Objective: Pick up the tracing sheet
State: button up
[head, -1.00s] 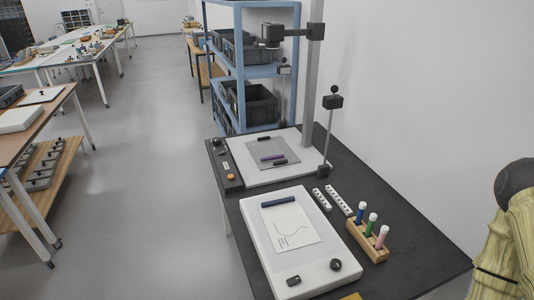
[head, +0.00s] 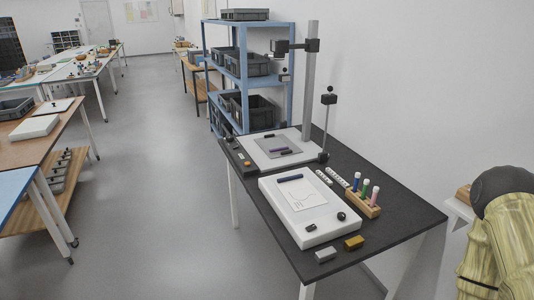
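The tracing sheet (head: 302,195) looks like a white page with a curved dark line and a few small marks. It lies flat on a white light box (head: 330,233) on the dark table. A dark blue bar (head: 289,178) lies at the sheet's top edge. Two dark knobs or blocks sit near the light box's front edge, clear of the sheet. My gripper is not in view; only a part of my arm shows at the lower right, well apart from the sheet.
A wooden rack (head: 363,205) with coloured tubes stands right of the light box. A grey block (head: 326,255) and a yellow block (head: 354,242) lie near the table's front edge. Behind stands a copy stand (head: 310,85) and a blue shelf (head: 245,60). Open floor (head: 180,220) lies left.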

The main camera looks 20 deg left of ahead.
aim_at(272, 146)
jog(key=u, duration=2.75)
jog(key=i, duration=1.65)
jog(key=z, duration=2.5)
